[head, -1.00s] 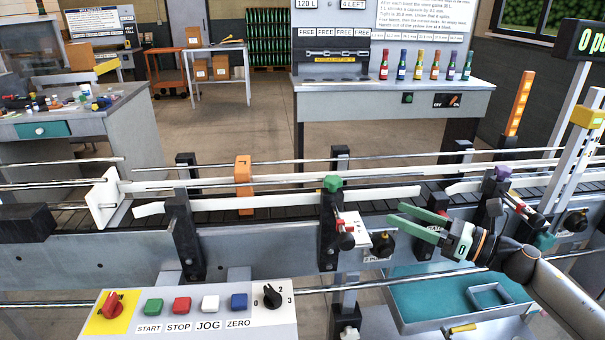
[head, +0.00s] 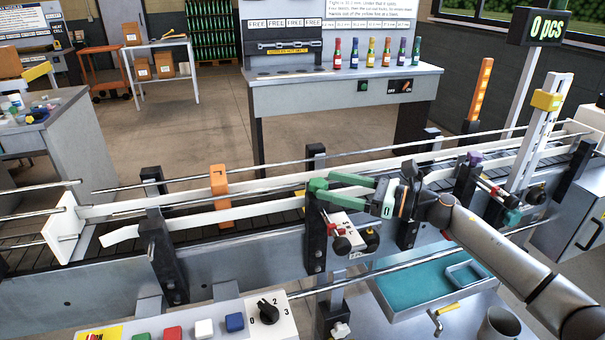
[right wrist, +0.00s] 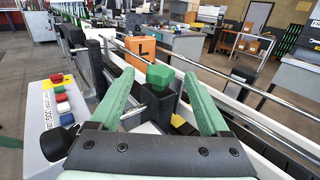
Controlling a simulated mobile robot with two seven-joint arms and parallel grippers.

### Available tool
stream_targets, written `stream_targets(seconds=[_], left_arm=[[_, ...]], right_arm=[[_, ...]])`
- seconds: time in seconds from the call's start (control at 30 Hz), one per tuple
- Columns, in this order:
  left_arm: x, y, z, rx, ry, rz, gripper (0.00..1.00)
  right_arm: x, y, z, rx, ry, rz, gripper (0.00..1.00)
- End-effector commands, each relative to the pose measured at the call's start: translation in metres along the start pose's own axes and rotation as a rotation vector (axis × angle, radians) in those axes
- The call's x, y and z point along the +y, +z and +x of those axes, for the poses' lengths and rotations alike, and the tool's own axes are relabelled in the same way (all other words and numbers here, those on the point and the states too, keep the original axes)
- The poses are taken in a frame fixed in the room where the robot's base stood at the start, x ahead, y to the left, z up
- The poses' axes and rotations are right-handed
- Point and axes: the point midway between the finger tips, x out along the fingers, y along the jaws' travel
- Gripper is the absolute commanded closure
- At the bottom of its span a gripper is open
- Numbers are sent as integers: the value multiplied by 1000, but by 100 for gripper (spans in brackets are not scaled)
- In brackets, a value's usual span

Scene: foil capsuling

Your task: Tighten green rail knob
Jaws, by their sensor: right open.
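The green rail knob (head: 317,184) sits on top of a black post (head: 316,235) beside the conveyor. It also shows in the right wrist view (right wrist: 160,75), upright on its black block. My right gripper (head: 326,187) is open, with its two green fingers pointing left at the knob. In the right wrist view, the knob lies between the two fingers of my right gripper (right wrist: 163,84), with a visible gap on each side. Whether the fingertips are level with the knob is hard to tell. My left gripper is out of view.
The conveyor's white guide rails (head: 265,205) run past the post. An orange block (head: 218,180) stands on the rail to the left. A purple knob (head: 474,158) is on a post to the right. The button panel (head: 205,325) and a teal tray (head: 412,285) lie in front.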

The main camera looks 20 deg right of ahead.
Motion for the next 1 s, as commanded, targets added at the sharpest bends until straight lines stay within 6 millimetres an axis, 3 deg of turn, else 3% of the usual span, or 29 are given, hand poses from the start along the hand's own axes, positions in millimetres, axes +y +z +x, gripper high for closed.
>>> stream_targets(seconds=[0.2, 0.4, 0.77, 1.0], left_arm=[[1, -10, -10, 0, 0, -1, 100], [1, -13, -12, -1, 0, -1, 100], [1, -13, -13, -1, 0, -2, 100], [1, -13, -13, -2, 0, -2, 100]], right_arm=[[0, 4, 45, -3, 1, 1, 20], [0, 1, 67, -1, 1, 1, 20], [0, 0, 73, 0, 0, 0, 20], [0, 0, 72, 0, 0, 0, 45]])
